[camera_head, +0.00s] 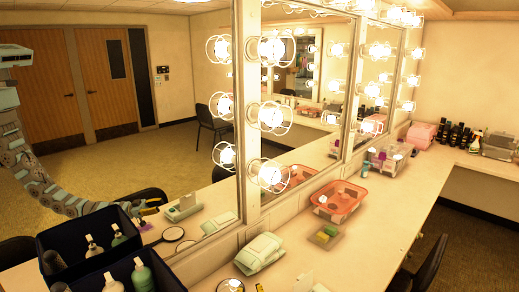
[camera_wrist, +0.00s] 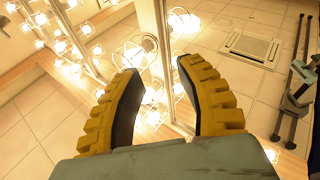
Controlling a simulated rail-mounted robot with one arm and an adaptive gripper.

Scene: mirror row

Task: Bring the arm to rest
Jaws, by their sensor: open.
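My gripper (camera_wrist: 155,66) shows in the wrist view with its two yellow ribbed fingers spread wide apart. Nothing is held between them. Behind the fingers are caged bulbs, a mirror frame and a tiled ceiling with a square vent (camera_wrist: 250,47), so the wrist camera looks upward. In the head view, a curved grey-green arm shows at the left, within the mirror area, and appears to be a reflection of mine. Its yellow-tipped end is low, near the reflected counter and dark bin. The real gripper is not visible in the head view.
A dark bin with bottles (camera_head: 112,268) stands at the counter's near left. A wipes packet (camera_head: 260,252), a sponge tray (camera_head: 325,237), an orange basket (camera_head: 348,191) and a clear organizer (camera_head: 390,160) line the mirrors. Caged bulbs (camera_head: 271,116) stick out. The counter's right part (camera_head: 385,225) is clear.

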